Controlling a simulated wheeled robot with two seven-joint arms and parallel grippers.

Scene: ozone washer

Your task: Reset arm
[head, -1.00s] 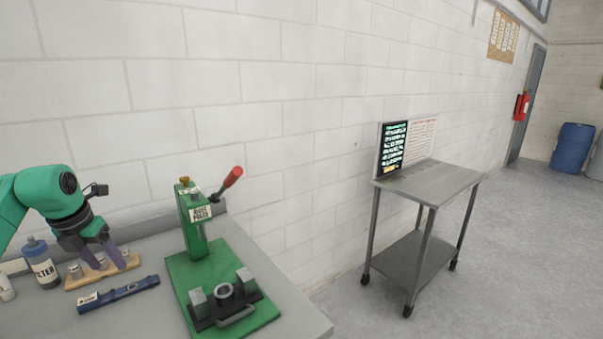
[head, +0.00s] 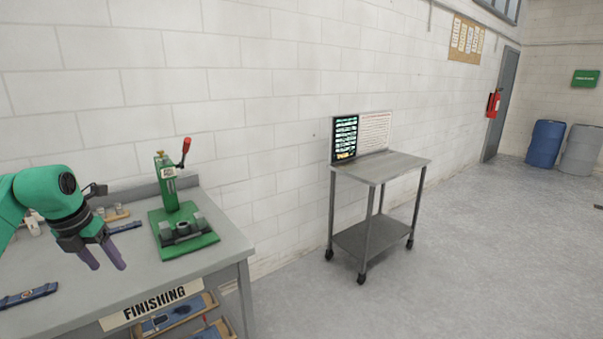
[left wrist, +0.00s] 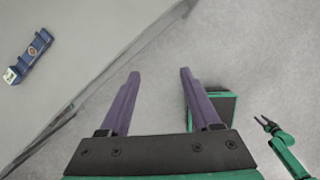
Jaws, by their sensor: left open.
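My left gripper (head: 108,262) is open and empty, its purple fingers pointing down in front of the finishing bench (head: 140,288). In the left wrist view the fingers (left wrist: 160,74) are spread with nothing between them and pale floor beyond. A small green arm with a dark gripper (left wrist: 263,121), seemingly my right one, shows at the lower right of that view; whether it is open is too small to tell. My right gripper does not show in the head view.
A green press (head: 180,225) with a red-tipped lever stands on the bench. Blue tools (head: 28,296) lie on the bench top, one also in the left wrist view (left wrist: 30,56). A wheeled metal cart (head: 395,168) stands right of the bench, with open floor around it.

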